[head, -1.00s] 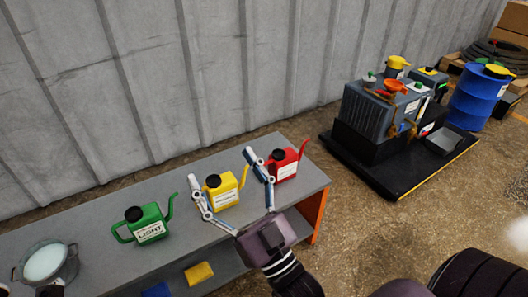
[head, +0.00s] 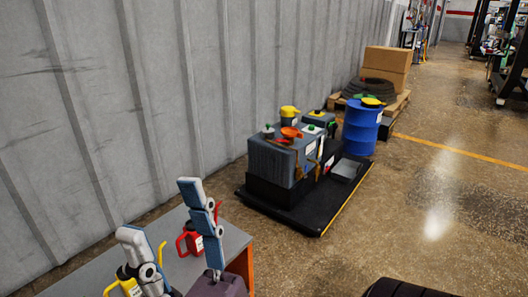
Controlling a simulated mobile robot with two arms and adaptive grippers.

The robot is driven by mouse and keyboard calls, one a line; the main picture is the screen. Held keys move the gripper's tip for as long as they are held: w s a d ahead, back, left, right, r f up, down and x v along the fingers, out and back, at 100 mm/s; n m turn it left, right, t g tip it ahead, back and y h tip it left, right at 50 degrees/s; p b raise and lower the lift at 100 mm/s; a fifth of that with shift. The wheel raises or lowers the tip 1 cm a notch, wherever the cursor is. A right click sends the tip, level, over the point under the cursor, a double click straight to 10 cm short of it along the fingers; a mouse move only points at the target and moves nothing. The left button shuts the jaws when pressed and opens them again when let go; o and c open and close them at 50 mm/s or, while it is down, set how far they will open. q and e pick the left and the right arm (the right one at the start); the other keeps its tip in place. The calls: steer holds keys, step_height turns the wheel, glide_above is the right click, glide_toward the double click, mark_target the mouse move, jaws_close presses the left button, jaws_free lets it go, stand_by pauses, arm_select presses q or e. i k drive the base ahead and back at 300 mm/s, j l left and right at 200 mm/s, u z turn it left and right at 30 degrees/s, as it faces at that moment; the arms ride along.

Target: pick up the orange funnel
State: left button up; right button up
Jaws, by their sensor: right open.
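The orange funnel (head: 291,132) sits on top of a large grey container (head: 276,157) on a black pallet, right of the table and against the wall. It is small in view, and its lower part is hard to make out. My right gripper (head: 160,210) is at the lower left, in front of the table, with its two fingers apart and nothing between them. It is well short of the funnel. My left gripper is not in view.
The black spill pallet (head: 300,212) has a yellow-marked edge. A blue drum (head: 361,128) stands behind it. A red can (head: 190,240) and a yellow can (head: 127,285) stand on the grey table (head: 235,240).

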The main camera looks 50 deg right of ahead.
mark_target(289, 133)
steer(key=z, duration=1.8)
